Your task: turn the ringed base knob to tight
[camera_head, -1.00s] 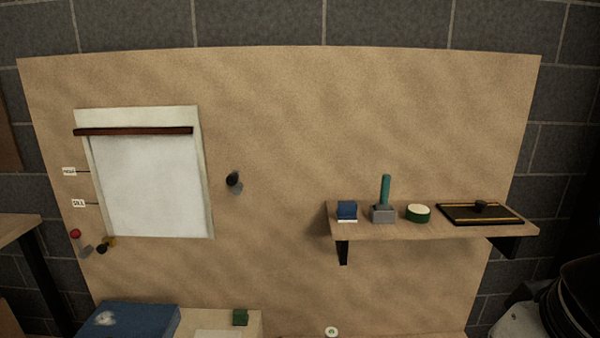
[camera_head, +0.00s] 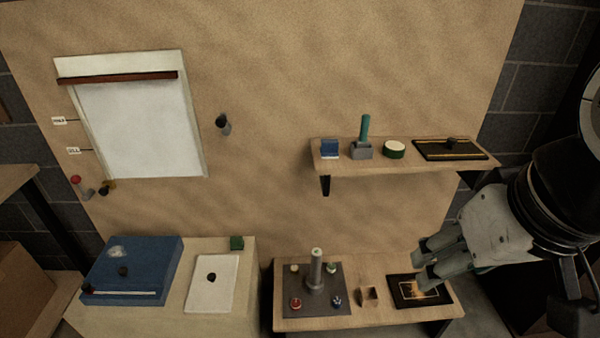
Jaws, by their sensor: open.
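A dark grey base plate (camera_head: 318,311) lies on the low wooden table at the bottom centre. A grey post (camera_head: 316,271) with a pale top stands upright on it. Small knobs sit near its corners: a red one (camera_head: 295,304) front left, a blue one (camera_head: 337,301) front right, a pale one (camera_head: 294,268) back left and a greenish one (camera_head: 331,268) back right. They are too small to tell which is ringed or how each is turned. My gripper (camera_head: 420,262) is open and empty, right of the plate and apart from it, over the dark framed panel.
The framed panel (camera_head: 408,291) and a small wooden block (camera_head: 369,294) lie right of the plate. A wall shelf (camera_head: 390,166) holding several items hangs above. A cabinet with a blue box (camera_head: 150,260) and white board (camera_head: 204,293) stands left, across a narrow gap.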

